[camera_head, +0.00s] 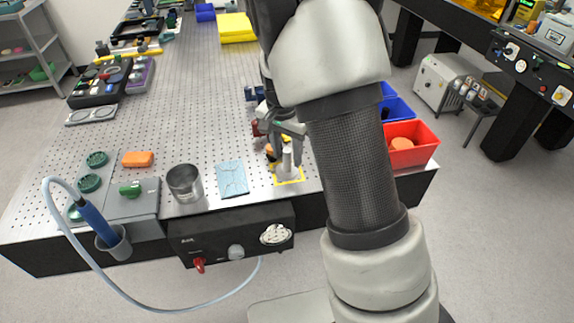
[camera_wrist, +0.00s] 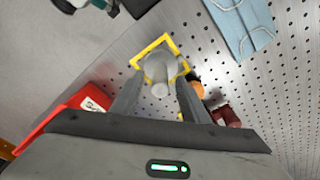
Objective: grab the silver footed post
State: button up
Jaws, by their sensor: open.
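The silver footed post (camera_head: 287,165) stands upright on the perforated table inside a yellow square outline (camera_head: 299,180), near the table's front edge. In the wrist view, the post (camera_wrist: 159,72) is seen from above, with its wide round foot inside the yellow outline (camera_wrist: 148,46). My gripper (camera_head: 285,147) is over the post and points down. In the wrist view, my gripper (camera_wrist: 158,92) is open, with one finger on each side of the post. Whether either finger touches the post cannot be told. Part of the post is hidden by the fingers in the head view.
A red bin (camera_head: 424,148) is at the table's right edge. The table's middle is clear.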

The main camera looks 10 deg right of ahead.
grip_shut()
jog(key=shift+r, duration=0.1)
